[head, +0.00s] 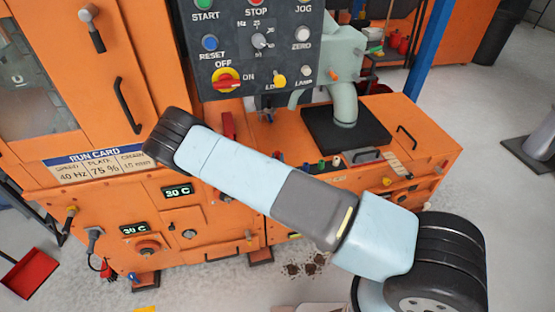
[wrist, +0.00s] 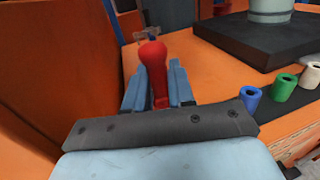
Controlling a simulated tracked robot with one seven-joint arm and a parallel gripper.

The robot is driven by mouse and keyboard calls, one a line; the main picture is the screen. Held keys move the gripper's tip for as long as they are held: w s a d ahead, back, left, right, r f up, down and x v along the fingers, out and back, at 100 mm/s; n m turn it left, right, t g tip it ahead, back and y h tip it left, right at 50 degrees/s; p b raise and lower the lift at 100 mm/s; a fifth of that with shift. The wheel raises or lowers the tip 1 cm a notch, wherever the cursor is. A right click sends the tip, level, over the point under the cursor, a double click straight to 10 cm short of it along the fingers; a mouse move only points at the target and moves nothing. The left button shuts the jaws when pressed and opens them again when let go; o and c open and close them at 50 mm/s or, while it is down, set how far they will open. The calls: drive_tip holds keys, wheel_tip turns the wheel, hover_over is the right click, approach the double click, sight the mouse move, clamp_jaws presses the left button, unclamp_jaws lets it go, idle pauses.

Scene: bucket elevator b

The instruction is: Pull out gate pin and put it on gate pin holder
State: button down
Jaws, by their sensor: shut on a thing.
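My gripper (wrist: 156,84) is shut on a red handle (wrist: 153,66) with a rounded top, which stands up between the two blue fingers in the wrist view. The frames do not show clearly whether this is the gate pin, and its lower end is hidden. A red upright part (head: 228,125) shows just above my arm in the head view and appears to be the same piece. My gripper is hidden behind my arm there. I cannot single out the gate pin holder.
White (wrist: 311,74), green (wrist: 285,87) and blue (wrist: 252,98) hollow cylinders stand on the orange deck right of my gripper. A black pad (wrist: 262,40) lies behind them. An orange wall is close on the left. The control panel (head: 258,45) hangs above my arm.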

drive_tip(key=shift+f, duration=1.9)
drive_tip(key=c, duration=0.9)
unclamp_jaws()
drive_tip(key=shift+s, duration=0.1)
drive_tip(key=s, duration=1.3)
drive_tip(key=shift+s+f, duration=0.1)
drive_tip(key=shift+s, duration=0.2)
